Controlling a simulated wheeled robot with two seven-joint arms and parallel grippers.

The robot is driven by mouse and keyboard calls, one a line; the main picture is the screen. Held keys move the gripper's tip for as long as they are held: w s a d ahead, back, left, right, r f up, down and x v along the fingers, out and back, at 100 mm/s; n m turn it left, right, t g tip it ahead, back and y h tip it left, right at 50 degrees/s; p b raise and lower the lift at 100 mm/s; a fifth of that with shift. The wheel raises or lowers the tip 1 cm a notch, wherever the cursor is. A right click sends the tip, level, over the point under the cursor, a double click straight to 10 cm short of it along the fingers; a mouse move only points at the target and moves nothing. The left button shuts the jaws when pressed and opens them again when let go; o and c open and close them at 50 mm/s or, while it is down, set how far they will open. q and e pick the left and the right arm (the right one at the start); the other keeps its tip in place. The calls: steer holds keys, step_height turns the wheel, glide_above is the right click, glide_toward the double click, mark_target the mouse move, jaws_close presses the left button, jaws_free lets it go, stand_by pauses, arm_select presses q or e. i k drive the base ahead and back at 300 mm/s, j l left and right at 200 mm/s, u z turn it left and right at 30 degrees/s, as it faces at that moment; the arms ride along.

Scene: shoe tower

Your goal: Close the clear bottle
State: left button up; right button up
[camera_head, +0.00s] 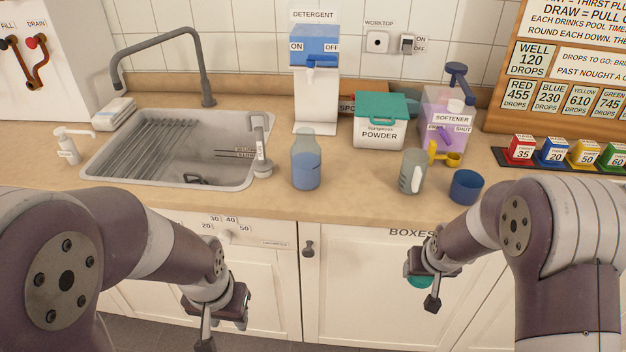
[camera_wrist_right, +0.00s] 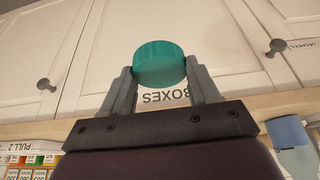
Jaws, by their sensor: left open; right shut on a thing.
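The clear bottle (camera_head: 306,162) stands upright on the worktop, right of the sink, with blue liquid inside. I see no cap on its top. It also shows in part at the right edge of the right wrist view (camera_wrist_right: 293,150). My right gripper (camera_head: 425,286) is shut on a round teal cap (camera_wrist_right: 159,63), held between its fingertips in front of the cabinet doors, below the counter edge and right of the bottle. The cap is partly hidden in the head view (camera_head: 418,282). My left gripper (camera_head: 218,338) is open, low in front of the cabinets, left of the bottle.
A clear measuring jug (camera_head: 412,172) and a dark blue cup (camera_head: 466,187) stand right of the bottle. Behind are the detergent dispenser (camera_head: 316,95), powder box (camera_head: 380,130) and softener dispenser (camera_head: 447,115). The sink (camera_head: 180,150) lies left. Worktop around the bottle's front is clear.

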mark_target(305, 153)
steer(key=u, duration=1.45)
steer(key=k+l, duration=0.25)
steer(key=l, duration=0.15)
steer(key=k+l, duration=0.5)
steer(key=l, duration=0.25)
